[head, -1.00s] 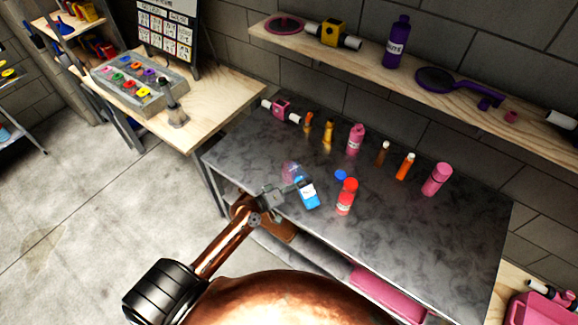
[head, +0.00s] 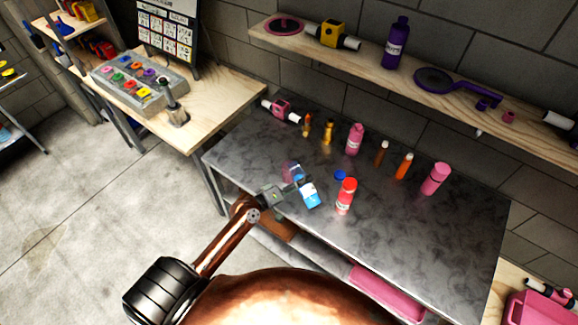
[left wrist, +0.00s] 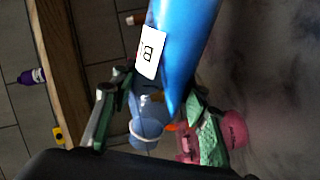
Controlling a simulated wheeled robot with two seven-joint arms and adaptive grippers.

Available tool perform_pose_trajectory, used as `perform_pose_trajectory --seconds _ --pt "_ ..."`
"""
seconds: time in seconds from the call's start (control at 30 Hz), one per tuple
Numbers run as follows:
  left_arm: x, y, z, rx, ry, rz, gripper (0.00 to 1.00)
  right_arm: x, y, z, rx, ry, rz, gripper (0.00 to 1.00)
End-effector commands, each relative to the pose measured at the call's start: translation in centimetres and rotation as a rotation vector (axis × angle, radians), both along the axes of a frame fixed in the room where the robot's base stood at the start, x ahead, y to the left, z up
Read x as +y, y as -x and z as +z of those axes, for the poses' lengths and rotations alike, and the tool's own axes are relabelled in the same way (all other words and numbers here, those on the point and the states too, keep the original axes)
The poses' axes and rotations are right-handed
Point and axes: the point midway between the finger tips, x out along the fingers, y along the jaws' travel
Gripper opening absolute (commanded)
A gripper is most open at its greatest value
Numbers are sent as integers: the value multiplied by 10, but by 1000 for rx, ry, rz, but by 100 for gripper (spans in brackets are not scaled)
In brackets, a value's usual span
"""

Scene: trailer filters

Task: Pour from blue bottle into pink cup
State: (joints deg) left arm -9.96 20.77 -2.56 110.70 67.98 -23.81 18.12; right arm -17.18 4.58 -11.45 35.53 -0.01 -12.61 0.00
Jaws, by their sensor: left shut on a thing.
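The blue bottle (head: 310,197) with a white label is held tilted just above the dark bench, its upper end leaning left toward a translucent pinkish cup (head: 289,168). The bottle overlaps the cup's edge in the head view, so I cannot tell whether they touch. My left gripper (head: 292,188) is shut on the bottle. In the left wrist view the bottle (left wrist: 185,40) fills the upper middle between the green-padded fingers (left wrist: 158,110). A pale bluish rounded shape (left wrist: 147,130) shows below it; I cannot tell what it is. Any flowing liquid is not clear. My right gripper is out of view.
Pink bottles (head: 355,139) (head: 435,179) and smaller orange and brown bottles (head: 403,167) line the back. The bench's front right is clear. A wooden shelf (head: 370,65) hangs behind.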

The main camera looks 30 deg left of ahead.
Motion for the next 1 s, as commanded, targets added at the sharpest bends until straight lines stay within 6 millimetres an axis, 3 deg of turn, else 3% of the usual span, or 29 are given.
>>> perform_pose_trajectory --seconds 1.0 --pt "-1 0 2 50 99 1 8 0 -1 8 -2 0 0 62"
